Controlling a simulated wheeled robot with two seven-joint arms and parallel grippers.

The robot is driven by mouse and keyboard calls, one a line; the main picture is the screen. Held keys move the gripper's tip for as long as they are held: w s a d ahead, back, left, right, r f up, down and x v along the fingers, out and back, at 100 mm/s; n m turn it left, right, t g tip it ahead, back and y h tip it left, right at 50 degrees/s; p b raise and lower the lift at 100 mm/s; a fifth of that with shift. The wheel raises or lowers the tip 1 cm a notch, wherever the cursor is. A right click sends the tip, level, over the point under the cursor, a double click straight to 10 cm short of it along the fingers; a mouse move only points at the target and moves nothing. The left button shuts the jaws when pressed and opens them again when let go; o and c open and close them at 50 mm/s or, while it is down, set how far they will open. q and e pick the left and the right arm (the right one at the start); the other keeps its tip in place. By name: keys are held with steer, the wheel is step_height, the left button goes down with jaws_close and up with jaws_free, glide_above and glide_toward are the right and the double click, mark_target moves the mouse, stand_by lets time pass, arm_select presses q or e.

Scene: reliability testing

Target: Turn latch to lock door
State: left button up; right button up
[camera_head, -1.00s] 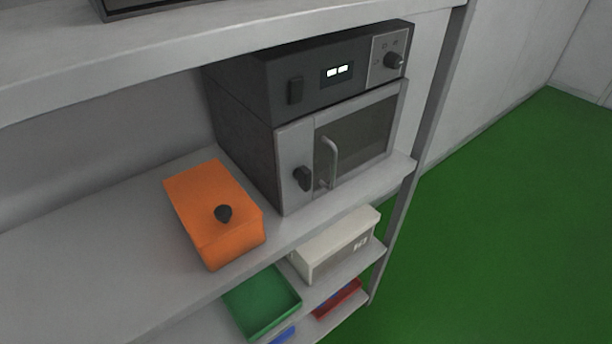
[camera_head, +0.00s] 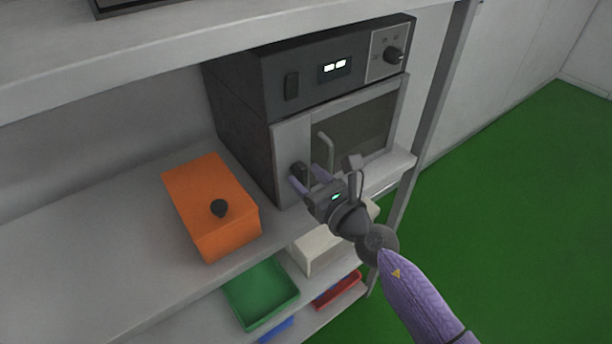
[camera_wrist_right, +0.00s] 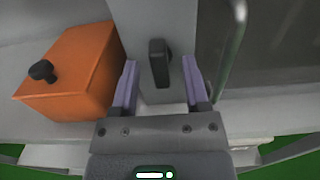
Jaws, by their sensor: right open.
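The oven-like machine stands on the shelf with its glass door (camera_head: 358,125) closed against the front. Its black latch (camera_head: 298,168) sits on the grey panel left of the door handle (camera_head: 325,150). My right gripper (camera_head: 308,178) is open just in front of the latch. In the right wrist view the latch (camera_wrist_right: 159,63) stands upright, slightly ahead of and between the two purple fingers (camera_wrist_right: 158,82); no contact can be made out. My left gripper is not in view.
An orange box (camera_head: 205,190) with a black knob is on the shelf to the left of the machine. A white box (camera_head: 315,250), a green tray (camera_head: 262,318) and a red tray (camera_head: 340,292) are on lower shelves. A shelf post (camera_head: 437,110) rises on the right.

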steer(key=shift+w+a, duration=0.3)
steer(key=shift+w, duration=0.15)
jaws_close()
